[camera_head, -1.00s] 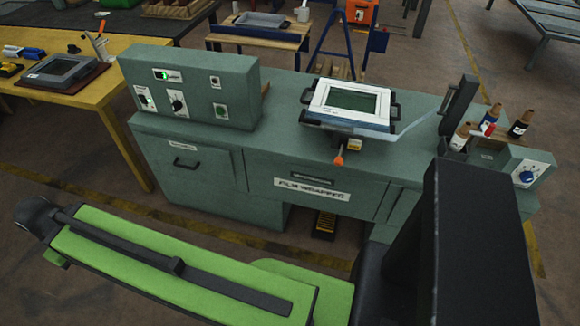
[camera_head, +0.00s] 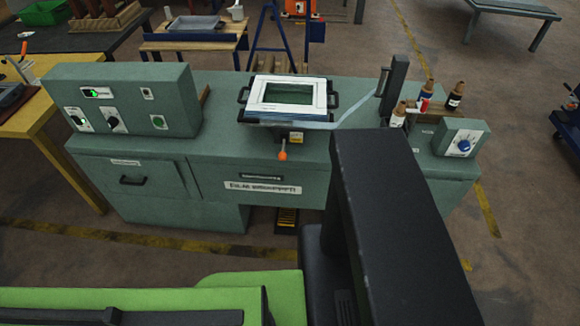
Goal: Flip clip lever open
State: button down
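A framed panel (camera_head: 287,98) with a white border and a green centre sits on a mount on the green film wrapper bench (camera_head: 230,160). A short lever with an orange knob (camera_head: 282,155) hangs below the panel's front edge, under a yellow block (camera_head: 296,137). It looks like the clip lever, but whether it is open or shut I cannot tell. My gripper is not in view.
A control box (camera_head: 125,100) with knobs stands on the bench's left. Several bottles (camera_head: 426,95) and a box with a blue knob (camera_head: 462,140) are at its right. A black upright post (camera_head: 395,85) holds film. Floor in front is partly clear.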

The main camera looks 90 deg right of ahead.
aim_at(282, 156)
jog(key=u, duration=0.05)
jog(key=k, duration=1.35)
jog(key=z, duration=0.75)
